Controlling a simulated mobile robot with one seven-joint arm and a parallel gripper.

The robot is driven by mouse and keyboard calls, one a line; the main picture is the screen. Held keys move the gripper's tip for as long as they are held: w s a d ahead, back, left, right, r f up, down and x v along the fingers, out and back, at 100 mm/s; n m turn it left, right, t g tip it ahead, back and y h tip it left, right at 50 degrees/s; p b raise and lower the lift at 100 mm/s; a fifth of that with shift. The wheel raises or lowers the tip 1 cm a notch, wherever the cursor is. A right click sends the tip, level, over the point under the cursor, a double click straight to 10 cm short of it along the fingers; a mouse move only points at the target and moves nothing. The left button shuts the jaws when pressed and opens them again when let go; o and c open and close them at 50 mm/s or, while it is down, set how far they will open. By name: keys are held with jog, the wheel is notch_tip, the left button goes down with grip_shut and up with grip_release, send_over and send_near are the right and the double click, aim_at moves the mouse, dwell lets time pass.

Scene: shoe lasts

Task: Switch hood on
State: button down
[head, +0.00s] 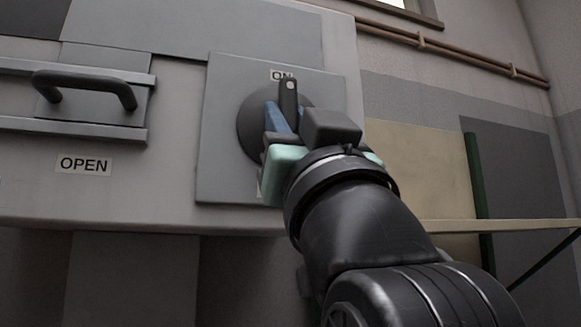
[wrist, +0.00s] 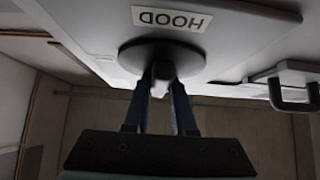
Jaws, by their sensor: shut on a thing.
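A round dark switch (head: 247,125) sits on a square grey plate (head: 225,140) on the hood front. Its black pointer (head: 289,98) stands nearly upright, its tip overlapping the lower part of the "ON" label (head: 276,75). My gripper (wrist: 164,78) reaches the switch from below and is shut on its handle, with a blue finger on each side. In the head view one blue finger shows beside the pointer; the gripper body hides the lower part of the switch. The wrist view is upside down and shows the "HOOD" label (wrist: 172,18) beside the disc (wrist: 195,55).
A dark bar handle (head: 85,84) on a sliding panel, with an "OPEN" label (head: 84,165) below it, is at the left. A shelf edge (head: 500,226) and a green post (head: 476,190) are at the right. A pipe (head: 470,58) runs along the wall.

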jog(key=shift+r, duration=0.2)
jog(key=c, duration=0.7)
grip_release()
jog(key=shift+f, duration=0.1)
jog(key=shift+c, duration=0.2)
jog(key=shift+s+d+f+b, duration=0.1)
jog(key=shift+s+f+b, duration=0.2)
jog(key=shift+f, duration=0.15)
jog(key=b+v, duration=0.4)
jog(key=v, duration=0.8)
jog(key=shift+r, duration=0.1)
